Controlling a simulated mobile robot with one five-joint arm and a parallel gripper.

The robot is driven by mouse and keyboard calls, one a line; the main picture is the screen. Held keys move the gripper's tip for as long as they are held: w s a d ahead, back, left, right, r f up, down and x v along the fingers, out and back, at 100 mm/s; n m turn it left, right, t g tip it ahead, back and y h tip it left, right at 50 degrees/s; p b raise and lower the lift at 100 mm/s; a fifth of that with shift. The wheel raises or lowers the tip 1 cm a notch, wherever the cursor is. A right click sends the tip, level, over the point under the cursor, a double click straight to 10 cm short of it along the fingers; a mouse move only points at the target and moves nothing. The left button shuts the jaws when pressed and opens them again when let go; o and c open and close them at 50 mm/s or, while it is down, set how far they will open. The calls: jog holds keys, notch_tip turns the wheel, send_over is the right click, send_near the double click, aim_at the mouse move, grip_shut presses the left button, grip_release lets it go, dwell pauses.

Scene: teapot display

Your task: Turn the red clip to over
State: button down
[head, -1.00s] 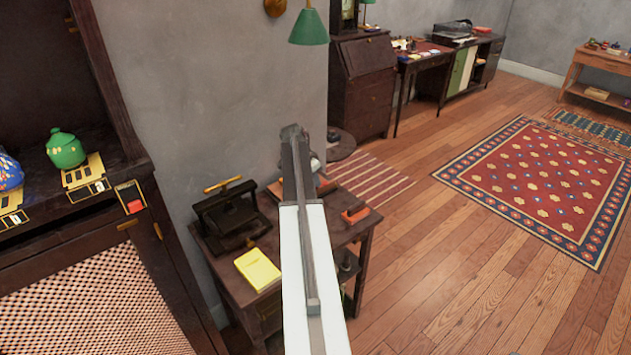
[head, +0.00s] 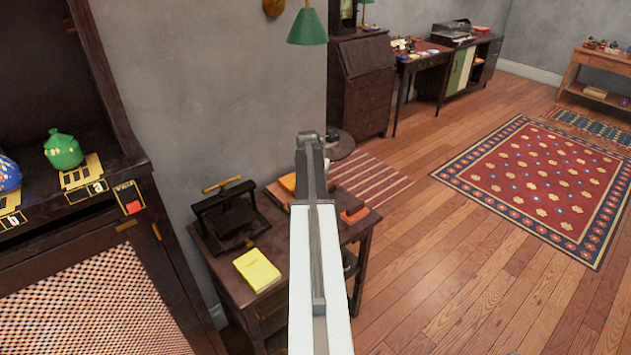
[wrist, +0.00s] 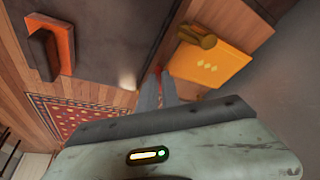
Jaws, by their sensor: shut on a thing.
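A small red piece (head: 133,207), which looks like the red clip, sits on a black, gold-edged plate at the right front edge of the dark cabinet shelf. The lettering above it is too small to read surely. My gripper (wrist: 160,82) shows in the wrist view, its two grey fingers close together. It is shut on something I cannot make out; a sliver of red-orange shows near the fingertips. In the head view my arm hides the fingers. The arm reaches over the small side table, well to the right of the red piece.
The side table (head: 238,300) holds a black press (head: 230,215), a yellow pad (head: 257,270) and an orange block (head: 354,215). A green pot (head: 63,150) stands on the cabinet shelf. A grey wall rises behind the table. Open floor lies to the right.

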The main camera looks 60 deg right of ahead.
jog(key=n, duration=0.2)
jog(key=n+t+y, duration=0.1)
jog(key=n, duration=0.2)
jog(key=shift+s+d+n+t, duration=0.1)
jog(key=shift+s+n+t, duration=0.2)
jog(key=shift+s+t, duration=0.1)
jog(key=n+y, duration=0.1)
jog(key=n, duration=0.1)
jog(key=n+t+y, duration=0.1)
jog(key=n, duration=0.1)
jog(key=shift+d+n, duration=0.15)
jog(key=shift+n, duration=0.25)
jog(key=shift+s, duration=0.1)
jog(key=c, duration=1.6)
grip_release()
jog(key=shift+o, duration=0.2)
jog(key=d+p+v, duration=0.1)
jog(key=p+v, duration=0.6)
jog(key=shift+a+r, duration=0.35)
jog(key=shift+a, duration=0.15)
